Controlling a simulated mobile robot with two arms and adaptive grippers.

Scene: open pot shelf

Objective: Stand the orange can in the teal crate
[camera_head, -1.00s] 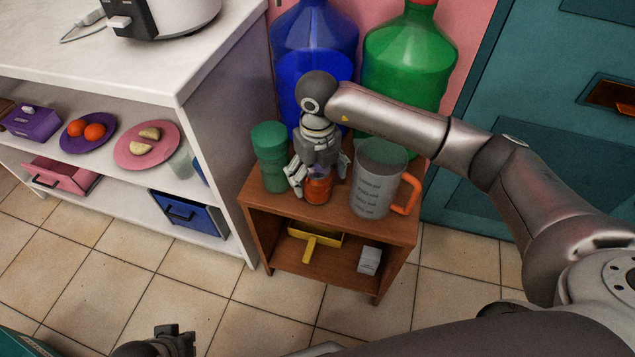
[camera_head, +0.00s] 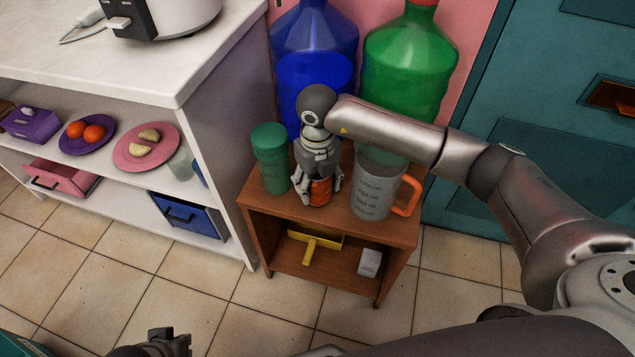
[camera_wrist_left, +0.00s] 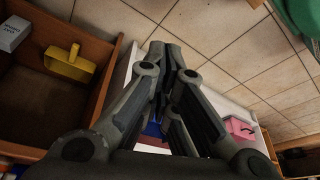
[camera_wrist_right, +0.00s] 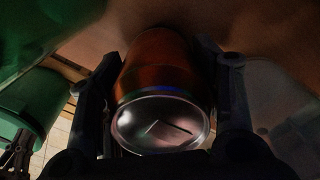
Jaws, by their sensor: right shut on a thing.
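The orange can (camera_head: 320,193) stands on top of the small brown shelf, between a green cup and a measuring jug. My right gripper (camera_head: 319,190) reaches down over it with its fingers shut on its sides. In the right wrist view the can (camera_wrist_right: 158,62) lies between both fingers, its silver end facing the camera. My left gripper (camera_head: 170,346) is empty, low in the head view; its fingers (camera_wrist_left: 173,55) are together in the left wrist view. A teal edge (camera_head: 18,345) at the bottom left may be the teal crate; too little shows to tell.
The green cup (camera_head: 270,160) stands close left of the can, the jug (camera_head: 374,190) close right. Large blue (camera_head: 315,85) and green (camera_head: 408,70) bottles stand behind. A yellow scoop (camera_head: 313,240) and grey box (camera_head: 370,261) sit below. Floor in front is clear.

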